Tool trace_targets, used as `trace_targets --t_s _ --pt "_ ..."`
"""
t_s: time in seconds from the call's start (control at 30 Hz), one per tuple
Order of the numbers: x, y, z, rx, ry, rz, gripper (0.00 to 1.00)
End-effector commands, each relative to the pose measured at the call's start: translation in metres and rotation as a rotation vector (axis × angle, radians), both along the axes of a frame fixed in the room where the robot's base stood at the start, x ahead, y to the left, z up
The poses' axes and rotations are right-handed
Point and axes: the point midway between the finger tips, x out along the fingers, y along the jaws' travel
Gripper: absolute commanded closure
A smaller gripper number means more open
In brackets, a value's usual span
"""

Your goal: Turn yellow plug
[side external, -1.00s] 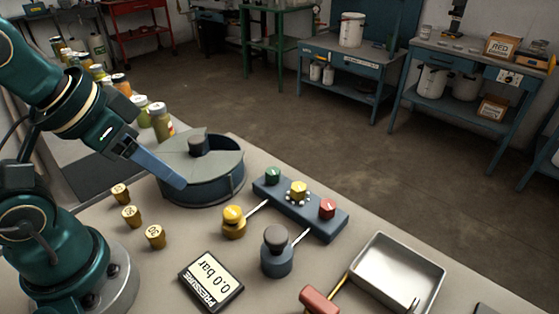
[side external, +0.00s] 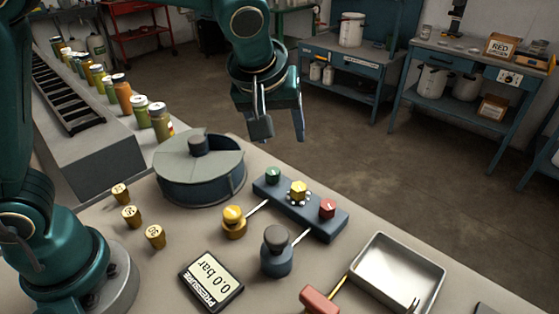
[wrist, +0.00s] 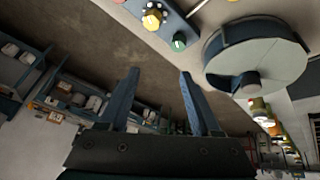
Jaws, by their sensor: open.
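The yellow plug (side external: 298,188) sits in the middle of a blue-grey manifold block (side external: 329,226), between a green plug (side external: 273,175) and a red plug (side external: 327,208). In the wrist view the yellow plug (wrist: 152,19) is near the top edge, with the green plug (wrist: 179,42) beside it. My gripper (side external: 284,139) is open and empty, pointing down above and behind the block, apart from it. Its two blue fingers (wrist: 158,75) stand apart in the wrist view with nothing between them. A separate yellow knobbed fitting (side external: 234,222) joins the block by a thin rod.
A round grey vessel (side external: 200,180) stands left of the block. A dark-capped fitting (side external: 277,252), a pressure display (side external: 211,281) reading 0.0 bar, a red-handled tool (side external: 320,300) and a metal tray (side external: 397,272) lie in front. Brass weights (side external: 132,217) stand at left.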

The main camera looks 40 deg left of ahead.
Motion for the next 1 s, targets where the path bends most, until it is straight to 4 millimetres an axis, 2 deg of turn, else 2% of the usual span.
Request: trace_targets --t_s 0.03,0.1,0.3,0.7,1.0 --pt "0.005 -0.011 -0.014 0.015 0.023 -0.017 0.35" --pt "0.009 -0.021 -0.029 0.036 0.048 -0.044 0.35" --pt "0.004 -0.037 -0.061 0.071 0.116 -0.098 0.35" --pt "0.015 -0.032 -0.102 0.076 0.127 -0.107 0.35" --pt "0.018 -0.030 -0.111 0.075 0.123 -0.108 0.35"
